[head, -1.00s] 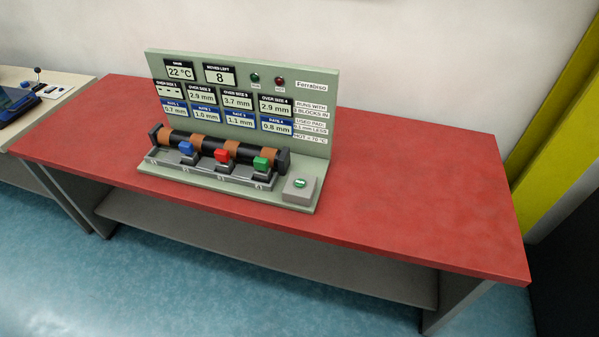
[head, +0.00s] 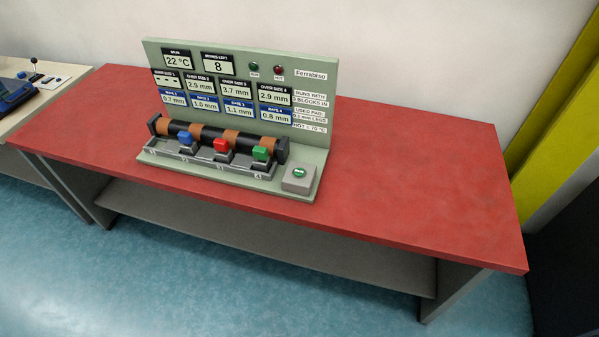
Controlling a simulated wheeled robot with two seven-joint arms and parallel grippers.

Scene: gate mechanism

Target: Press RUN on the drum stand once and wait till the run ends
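The drum stand (head: 320,165) is a pale green panel with a base on the red table. Its RUN button (head: 299,172) is green, on a grey box at the base's right end. The black drum (head: 216,140) with brown bands lies across the stand. A blue block (head: 186,139), a red block (head: 221,146) and a green block (head: 260,153) sit in front of it; the leftmost slot holds no block. The displays read 22 °C and 8 moves left. The lamps (head: 254,66) and (head: 278,70) look dark. Neither gripper is in view.
The red table (head: 420,180) is bare to the right of the stand. A second bench (head: 60,85) with a small lever and a blue device stands at the left. A yellow post (head: 560,110) rises at the right. The blue floor in front is clear.

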